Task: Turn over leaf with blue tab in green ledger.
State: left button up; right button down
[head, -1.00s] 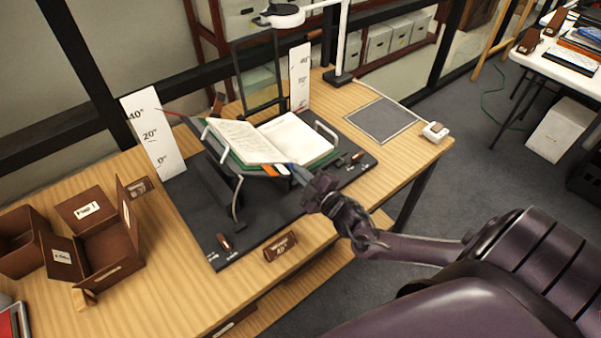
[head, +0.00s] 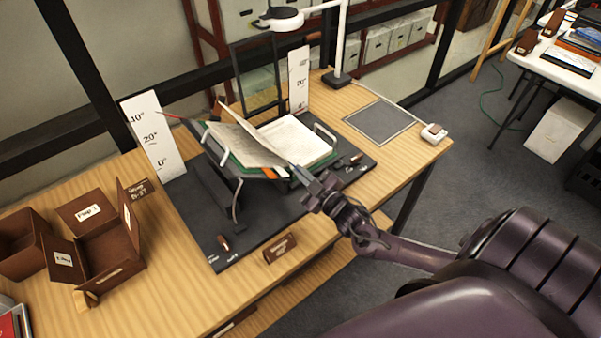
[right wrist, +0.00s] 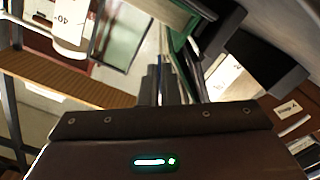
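The green ledger (head: 243,158) lies open on a cradle on the dark mat. Its right-hand page (head: 298,138) lies flat. A leaf (head: 252,146) on the left side is raised at a slant, and its near corner reaches my right gripper. My right gripper (head: 297,172) is at the ledger's near edge, its fingers close together at that corner. In the right wrist view the dark fingers (right wrist: 164,85) stand side by side, with the green cover (right wrist: 181,42) just beyond. My left gripper is out of view.
Scale boards (head: 153,135) stand left of and behind the cradle. A lamp (head: 285,18) overhangs the back. Open brown boxes (head: 108,246) are at the left. A small brown label block (head: 280,248) sits at the front edge. A grey pad (head: 381,120) at the right is clear.

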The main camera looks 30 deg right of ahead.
jog(key=shift+f+m, duration=0.1)
jog(key=shift+m, duration=0.2)
jog(key=c, duration=1.6)
grip_release()
jog(key=shift+c, duration=0.2)
jog(key=shift+s, duration=0.1)
jog(key=s+b, duration=0.1)
jog(key=s, duration=0.6)
jog(key=shift+s+d, duration=0.35)
